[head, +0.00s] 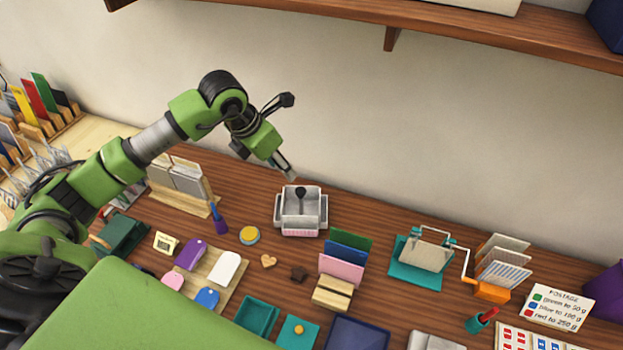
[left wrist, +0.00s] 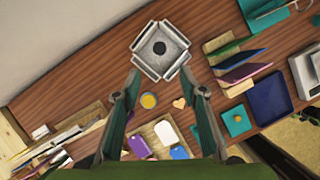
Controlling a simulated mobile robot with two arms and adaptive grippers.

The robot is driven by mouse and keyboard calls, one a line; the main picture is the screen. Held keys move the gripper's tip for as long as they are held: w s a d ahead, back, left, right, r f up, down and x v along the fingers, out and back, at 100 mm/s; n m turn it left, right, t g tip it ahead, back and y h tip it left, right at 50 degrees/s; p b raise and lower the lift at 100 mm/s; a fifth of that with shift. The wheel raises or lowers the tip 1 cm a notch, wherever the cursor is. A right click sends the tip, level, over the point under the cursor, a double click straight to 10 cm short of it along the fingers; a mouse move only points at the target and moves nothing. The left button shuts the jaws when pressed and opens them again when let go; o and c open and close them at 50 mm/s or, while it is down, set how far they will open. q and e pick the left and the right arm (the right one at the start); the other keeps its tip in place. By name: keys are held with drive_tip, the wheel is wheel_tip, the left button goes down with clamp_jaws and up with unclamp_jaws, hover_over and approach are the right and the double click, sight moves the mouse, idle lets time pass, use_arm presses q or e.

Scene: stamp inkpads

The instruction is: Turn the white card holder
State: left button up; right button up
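The white card holder (head: 300,228) stands on the wooden table near the wall. It is a square box with pocket-like ledges on its sides and a dark knob in the middle. The left wrist view shows the holder (left wrist: 150,63) from above, turned at an angle, beyond the fingertips. My left gripper (head: 288,172) is above and just behind the holder in the head view. In the left wrist view my left gripper (left wrist: 160,74) has its fingers spread apart with nothing between them. My right gripper is not in view.
A wooden rack (head: 178,200) with pale cards stands left of the holder. A yellow-topped tin (head: 250,235) lies in front of it, and a wooden stand (head: 332,294) with colored cards is to its right. A teal roller device (head: 416,275) stands farther right. A shelf (head: 440,27) hangs above.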

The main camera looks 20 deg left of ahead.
sight(300, 191)
use_arm(q)
drive_tip(key=p+x, duration=0.3)
drive_tip(key=x, duration=0.9)
drive_tip(key=shift+w+f, duration=0.1)
drive_tip(key=shift+f, duration=0.2)
drive_tip(key=shift+w+f, duration=0.2)
drive_tip(key=shift+f, duration=0.4)
clamp_jaws()
